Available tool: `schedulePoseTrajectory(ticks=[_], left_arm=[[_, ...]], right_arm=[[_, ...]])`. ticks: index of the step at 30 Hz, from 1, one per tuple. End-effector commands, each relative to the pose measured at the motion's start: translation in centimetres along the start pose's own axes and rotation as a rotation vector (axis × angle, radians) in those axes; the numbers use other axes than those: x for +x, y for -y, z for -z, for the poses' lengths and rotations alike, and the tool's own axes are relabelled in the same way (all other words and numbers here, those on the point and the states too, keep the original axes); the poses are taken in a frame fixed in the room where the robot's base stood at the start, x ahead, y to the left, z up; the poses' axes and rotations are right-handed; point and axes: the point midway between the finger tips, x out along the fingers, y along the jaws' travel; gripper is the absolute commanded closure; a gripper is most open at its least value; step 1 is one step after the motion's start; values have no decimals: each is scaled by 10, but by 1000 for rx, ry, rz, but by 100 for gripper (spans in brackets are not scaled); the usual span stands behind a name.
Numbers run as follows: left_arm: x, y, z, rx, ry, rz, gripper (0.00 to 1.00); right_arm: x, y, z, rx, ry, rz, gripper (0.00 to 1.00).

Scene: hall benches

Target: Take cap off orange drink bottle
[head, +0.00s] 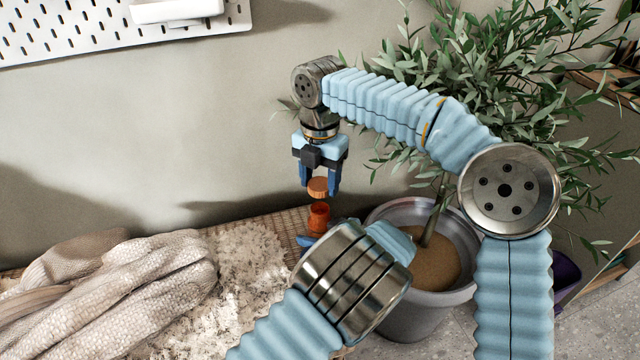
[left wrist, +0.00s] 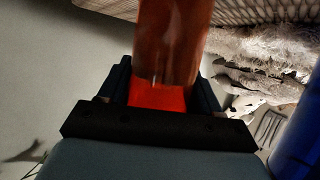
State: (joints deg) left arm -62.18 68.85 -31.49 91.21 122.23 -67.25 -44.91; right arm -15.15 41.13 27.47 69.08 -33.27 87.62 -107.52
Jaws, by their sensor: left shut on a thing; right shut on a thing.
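The orange drink bottle (head: 319,214) stands upright low in the middle of the head view, its lower part hidden behind my left arm. My left gripper (head: 306,241) is shut on the bottle, mostly hidden by its own wrist. In the left wrist view the orange bottle (left wrist: 172,50) sits between the fingers of my left gripper (left wrist: 165,88). The orange-brown cap (head: 318,187) is above the bottle's mouth, with a small gap between them. My right gripper (head: 320,181) points down from above and is shut on the cap.
A woven bench top (head: 288,221) runs along the wall, with a beige knitted cloth (head: 120,285) and a pale shaggy rug (head: 240,275) on it. A grey planter (head: 400,213) with a leafy plant (head: 500,70) stands at the right. A white pegboard (head: 70,28) hangs upper left.

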Motion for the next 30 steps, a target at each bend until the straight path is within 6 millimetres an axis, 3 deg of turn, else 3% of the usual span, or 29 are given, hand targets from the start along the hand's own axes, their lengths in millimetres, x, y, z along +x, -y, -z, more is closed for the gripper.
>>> schedulePoseTrajectory(ticks=[2,3,8,16,20,30], left_arm=[[0,0,0,0,0,0,100],[0,0,0,0,0,0,30],[0,0,0,0,0,0,6],[-1,0,0,0,0,0,6],[-11,-1,0,-1,1,-2,6],[-85,-1,0,-1,2,-2,6]], right_arm=[[0,0,0,0,0,0,82],[0,0,0,0,0,0,82],[0,0,0,0,0,0,82],[0,0,0,0,0,0,82],[0,0,0,0,0,0,82],[-1,0,0,0,0,0,82]])
